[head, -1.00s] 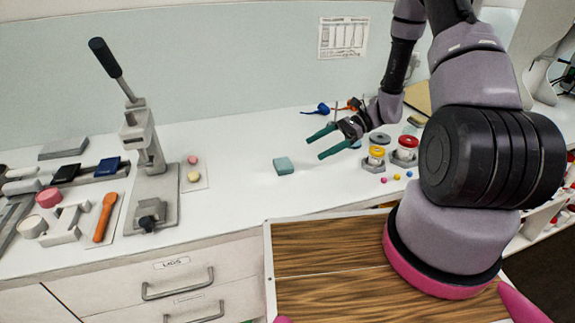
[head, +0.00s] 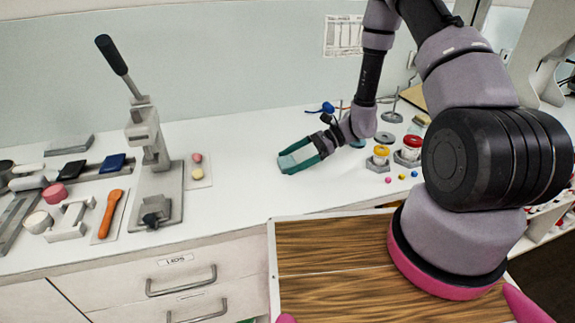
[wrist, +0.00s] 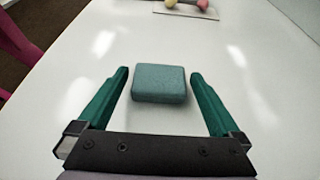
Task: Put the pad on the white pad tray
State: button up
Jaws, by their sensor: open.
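The pad, a small teal block, lies flat on the white counter and shows in the wrist view (wrist: 160,83). In the head view the pad (head: 298,157) is partly covered by the fingers. My gripper (wrist: 160,75) is open, with one green finger on each side of the pad and a gap visible on both sides. In the head view my gripper (head: 284,163) is low over the counter. I cannot tell for sure which piece is the white pad tray. A pale flat plate (head: 198,180) with a pink and a yellow piece lies left of the pad.
A lever press (head: 150,150) stands left of that plate. Farther left are a dark pad (head: 68,171), a blue pad (head: 112,163) and an orange spatula (head: 109,213). The counter in front of the pad is clear.

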jog(key=c, duration=1.3)
